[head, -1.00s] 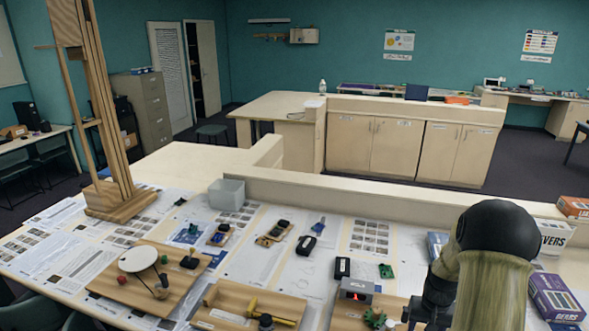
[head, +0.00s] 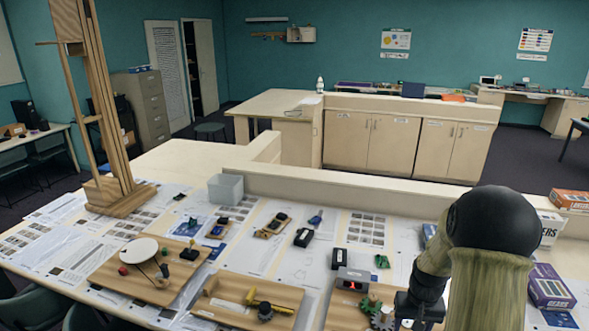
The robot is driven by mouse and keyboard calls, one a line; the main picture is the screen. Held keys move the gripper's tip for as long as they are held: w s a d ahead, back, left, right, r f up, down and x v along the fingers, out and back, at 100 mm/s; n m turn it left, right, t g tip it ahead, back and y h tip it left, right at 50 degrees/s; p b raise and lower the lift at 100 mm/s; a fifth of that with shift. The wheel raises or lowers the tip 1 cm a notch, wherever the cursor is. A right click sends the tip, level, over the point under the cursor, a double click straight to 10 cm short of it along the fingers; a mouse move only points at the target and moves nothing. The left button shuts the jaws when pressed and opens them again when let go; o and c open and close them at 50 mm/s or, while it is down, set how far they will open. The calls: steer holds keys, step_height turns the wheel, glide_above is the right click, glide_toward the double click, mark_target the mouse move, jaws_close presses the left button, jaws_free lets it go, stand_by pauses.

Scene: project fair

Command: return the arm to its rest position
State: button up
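My arm rises at the lower right of the head view, with a large dark round joint (head: 494,216) and a striped olive-tan link (head: 488,290). It is bent, and a paler short segment (head: 434,262) slopes down left to dark end parts. The end, where my gripper (head: 424,305) seems to be, is over the near right part of the table, by the gear board. Its fingers cannot be made out, and nothing held is seen.
The paper-covered table (head: 160,316) holds a board with a white disc (head: 138,250), a board with a yellow tool (head: 237,306), a gear board (head: 342,316), a grey bin (head: 225,189) and a tall wooden frame (head: 120,195). Boxes (head: 548,287) stand right of my arm. A low ledge (head: 350,186) runs behind.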

steer(key=s+a+r+n+t+b, duration=0.1)
steer(key=s+a+r+b, duration=0.1)
steer(key=s+a, duration=0.5)
steer(key=s+a+r+n+t+b, duration=0.1)
steer(key=s+a+r+b, duration=0.1)
steer(key=s+a, duration=0.4)
steer(key=shift+s+a+r+n+b, duration=0.2)
steer(key=shift+s+a+n+b, duration=0.15)
steer(key=shift+a+b, duration=0.4)
stand_by(0.8)
steer(key=shift+w, duration=0.1)
